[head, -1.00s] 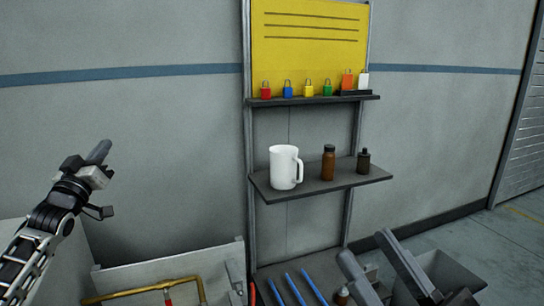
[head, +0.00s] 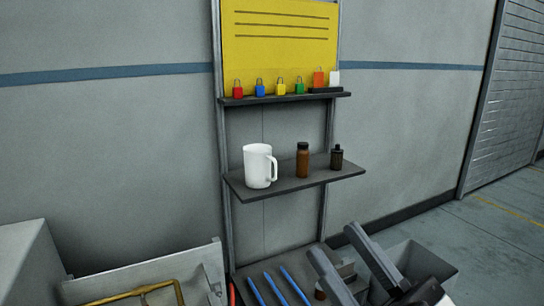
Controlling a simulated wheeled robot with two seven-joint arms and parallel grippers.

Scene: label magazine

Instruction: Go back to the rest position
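My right gripper (head: 335,242) shows at the lower right, its two dark grey fingers apart with a gap between them. I see nothing held in it. It is in front of the right end of the lowest shelf (head: 240,285) and a grey bin (head: 432,262). My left gripper is out of view. A white mug (head: 257,167), a brown bottle (head: 302,160) and a small dark bottle (head: 336,158) stand upright on the middle shelf (head: 290,182).
Several coloured padlocks, including a red one (head: 238,90), stand on the top shelf (head: 285,98) below a yellow board (head: 280,55). Blue sticks (head: 272,288) lie on the lowest shelf. A pale panel with a brass pipe (head: 140,292) is at lower left. Open floor (head: 485,240) lies right.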

